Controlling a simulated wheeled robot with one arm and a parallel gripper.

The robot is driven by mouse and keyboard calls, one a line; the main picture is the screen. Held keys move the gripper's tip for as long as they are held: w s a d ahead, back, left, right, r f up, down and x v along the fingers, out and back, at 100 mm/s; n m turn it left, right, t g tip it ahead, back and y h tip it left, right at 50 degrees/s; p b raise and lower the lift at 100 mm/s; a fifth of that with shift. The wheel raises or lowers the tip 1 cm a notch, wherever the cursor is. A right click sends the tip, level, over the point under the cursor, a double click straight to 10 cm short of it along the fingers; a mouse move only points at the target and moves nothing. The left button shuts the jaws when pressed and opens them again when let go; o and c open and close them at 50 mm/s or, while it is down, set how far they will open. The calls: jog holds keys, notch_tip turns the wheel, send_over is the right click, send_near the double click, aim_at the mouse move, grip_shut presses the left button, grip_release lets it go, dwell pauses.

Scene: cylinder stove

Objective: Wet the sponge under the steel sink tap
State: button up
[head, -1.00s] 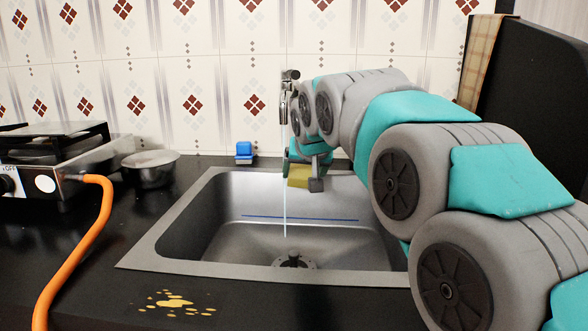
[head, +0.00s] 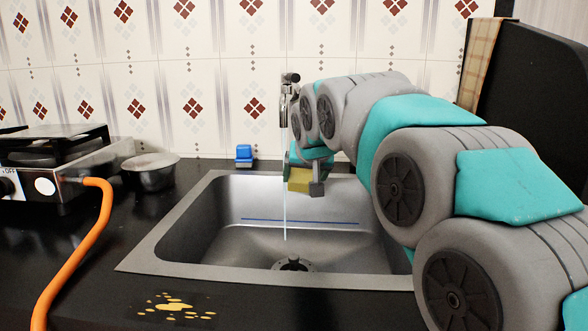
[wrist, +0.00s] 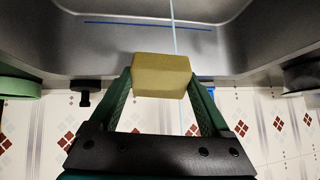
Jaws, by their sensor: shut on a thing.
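The yellow sponge (head: 299,180) is between the fingers of my gripper (head: 303,184), held above the sink basin. In the wrist view the sponge (wrist: 161,76) spans the gap between the green fingers of my gripper (wrist: 161,82). The steel tap (head: 289,95) is on at the back wall, and a thin water stream (head: 285,215) falls into the sink (head: 200,222). In the head view the stream runs just left of the sponge; in the wrist view it passes behind it. I cannot tell whether they touch.
A blue object (head: 244,153) stands behind the sink. A metal bowl (head: 151,172) and a stove (head: 60,165) with an orange hose (head: 93,232) are at left. A yellow spill (head: 173,304) marks the front counter. A dark panel (head: 525,110) stands at right.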

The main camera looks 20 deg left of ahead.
jog(key=shift+s, duration=0.1)
dwell(0.3)
jog(key=v, duration=0.6)
jog(key=shift+s+d, duration=0.15)
jog(key=shift+d, duration=0.25)
